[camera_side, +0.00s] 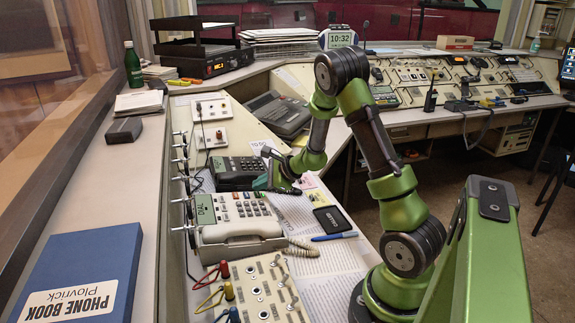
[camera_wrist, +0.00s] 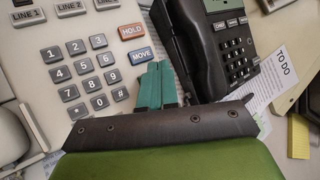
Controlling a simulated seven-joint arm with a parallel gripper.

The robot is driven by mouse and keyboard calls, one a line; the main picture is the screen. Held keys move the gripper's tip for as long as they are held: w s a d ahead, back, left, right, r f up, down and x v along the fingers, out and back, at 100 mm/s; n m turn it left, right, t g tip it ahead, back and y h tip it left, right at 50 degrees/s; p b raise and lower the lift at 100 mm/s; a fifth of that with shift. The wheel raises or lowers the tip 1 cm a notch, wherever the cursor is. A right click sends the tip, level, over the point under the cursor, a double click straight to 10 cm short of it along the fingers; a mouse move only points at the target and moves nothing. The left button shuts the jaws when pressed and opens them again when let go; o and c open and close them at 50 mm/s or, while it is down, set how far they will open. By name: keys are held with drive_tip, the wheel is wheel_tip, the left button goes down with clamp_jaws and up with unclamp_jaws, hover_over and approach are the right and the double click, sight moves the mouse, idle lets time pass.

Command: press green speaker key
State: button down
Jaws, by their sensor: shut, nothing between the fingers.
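The cream desk phone (camera_side: 222,232) has a number keypad, a small display and its handset in place. I cannot make out a green speaker key in either view. My gripper (camera_side: 260,183) has teal fingers, shut together and empty. In the wrist view the gripper (camera_wrist: 159,67) points between the MOVE key and a dark phone (camera_wrist: 236,52). Whether the tips touch anything I cannot tell.
The dark phone (camera_side: 228,172) stands just behind the cream phone. A switch panel (camera_side: 262,290) lies in front. A black pad (camera_side: 333,219) and blue pen (camera_side: 334,237) lie on papers to the right. A blue phone book (camera_side: 80,265) is at the left.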

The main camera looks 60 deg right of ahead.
drive_tip(key=shift+r, duration=0.15)
drive_tip(key=shift+s+d+r, duration=0.15)
drive_tip(key=shift+r, duration=1.1)
drive_tip(key=shift+s+d+r, duration=0.15)
drive_tip(key=shift+r, duration=1.05)
